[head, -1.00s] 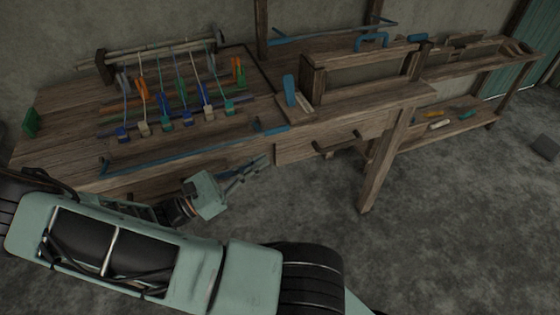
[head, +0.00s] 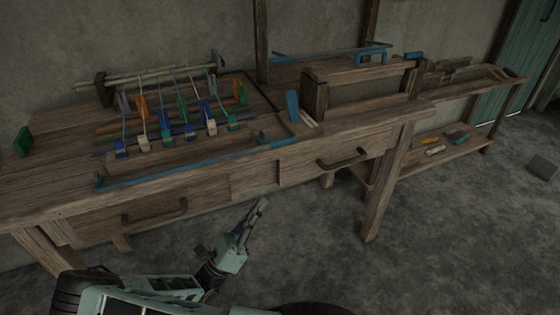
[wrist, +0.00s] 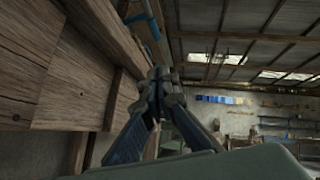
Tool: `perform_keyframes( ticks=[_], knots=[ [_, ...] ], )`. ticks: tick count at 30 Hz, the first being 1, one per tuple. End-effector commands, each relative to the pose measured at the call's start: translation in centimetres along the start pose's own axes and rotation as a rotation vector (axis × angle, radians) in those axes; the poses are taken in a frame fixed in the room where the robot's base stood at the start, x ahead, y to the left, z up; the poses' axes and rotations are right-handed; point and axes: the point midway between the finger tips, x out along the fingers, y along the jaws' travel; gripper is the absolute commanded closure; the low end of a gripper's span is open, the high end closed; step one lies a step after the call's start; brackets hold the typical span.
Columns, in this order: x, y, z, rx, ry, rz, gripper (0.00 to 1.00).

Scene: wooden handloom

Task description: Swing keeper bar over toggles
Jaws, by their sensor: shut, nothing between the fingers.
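A long thin blue bar (head: 190,168), which I take to be the keeper bar, lies along the front edge of the wooden bench top. Its left end has a short upright part. Behind it, several small toggle blocks (head: 167,140) in blue, cream and green hang in a row on taut cords. The bar is in front of the toggles, apart from them. My gripper (head: 262,203) is below and in front of the bench, pointing up and right, shut and empty. In the wrist view its fingertips (wrist: 160,74) meet beside the bench's wooden front. A blue strip shows beyond them, only partly visible.
Drawer handles (head: 154,212) and (head: 343,159) stick out from the bench front. An upright wooden frame (head: 365,72) and a blue lever (head: 292,106) stand on the right part. A bench leg (head: 388,185) reaches the floor. Open floor lies in front.

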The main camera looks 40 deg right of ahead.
Motion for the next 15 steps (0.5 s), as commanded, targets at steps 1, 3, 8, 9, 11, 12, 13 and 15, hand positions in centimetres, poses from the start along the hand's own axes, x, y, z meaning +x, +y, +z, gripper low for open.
perform_keyframes(
  ticks=[1,3,8,9,11,12,13,15],
  knots=[
    [0.0,0.0,0.0,0.000,0.001,0.000,1.00],
    [0.1,0.0,0.0,0.000,0.001,0.000,1.00],
    [1.4,0.0,0.0,0.000,0.002,-0.001,1.00],
    [2.0,0.0,0.0,0.000,0.001,-0.002,1.00],
    [3.2,-0.1,-0.1,-0.001,0.002,-0.003,1.00],
    [4.0,0.0,-0.1,-0.001,0.001,-0.003,1.00],
    [4.7,-0.1,-0.1,-0.001,0.001,-0.003,1.00],
    [6.2,-0.1,-0.1,-0.001,0.001,-0.004,1.00]
  ],
)
